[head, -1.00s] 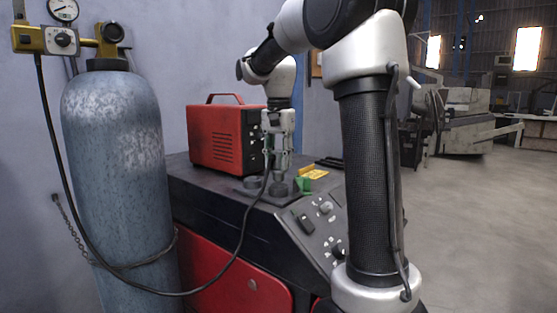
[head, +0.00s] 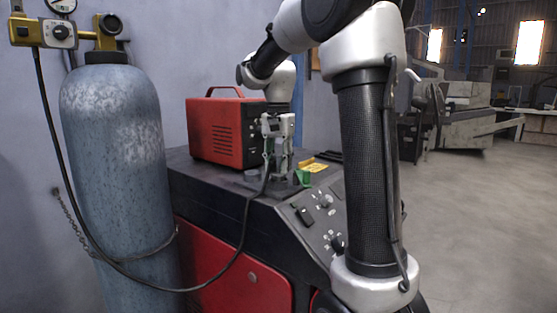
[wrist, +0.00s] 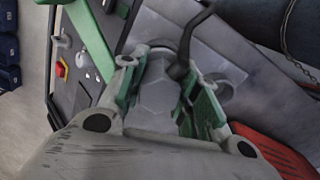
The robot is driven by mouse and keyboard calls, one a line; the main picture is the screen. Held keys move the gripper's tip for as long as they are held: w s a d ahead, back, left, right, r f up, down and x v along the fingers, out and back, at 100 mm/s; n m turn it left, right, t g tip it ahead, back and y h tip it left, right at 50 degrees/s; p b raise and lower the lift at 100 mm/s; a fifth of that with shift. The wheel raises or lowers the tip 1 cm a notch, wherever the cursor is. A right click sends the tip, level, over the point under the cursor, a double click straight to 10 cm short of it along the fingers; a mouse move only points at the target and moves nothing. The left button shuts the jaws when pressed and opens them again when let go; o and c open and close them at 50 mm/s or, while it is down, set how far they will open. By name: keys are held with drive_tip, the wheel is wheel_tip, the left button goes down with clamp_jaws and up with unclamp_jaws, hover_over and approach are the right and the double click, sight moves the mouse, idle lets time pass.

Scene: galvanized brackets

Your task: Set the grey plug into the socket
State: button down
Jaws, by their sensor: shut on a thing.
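My gripper (head: 277,162) points down over the front part of the dark cabinet top. In the wrist view its green-padded fingers (wrist: 163,96) are closed on both sides of the grey plug (wrist: 156,88). The plug looks faceted, and a black cable (wrist: 187,48) bends away beside it. The plug's lower end is hidden, so I cannot tell whether it touches or enters a socket. A round grey fitting (wrist: 220,88) shows on the plate beside the fingers; I cannot tell whether it is the socket.
A red machine (head: 226,130) stands close behind my gripper. Green (head: 303,178) and yellow (head: 314,167) pieces lie just right of it, above a sloped knob panel (head: 318,212). The black hose (head: 243,232) loops to the gas cylinder (head: 112,170) at left.

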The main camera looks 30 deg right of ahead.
drive_tip(key=shift+f, duration=0.5)
drive_tip(key=c, duration=1)
unclamp_jaws()
drive_tip(key=shift+r, duration=0.1)
wheel_tip(320, 180, up, 12)
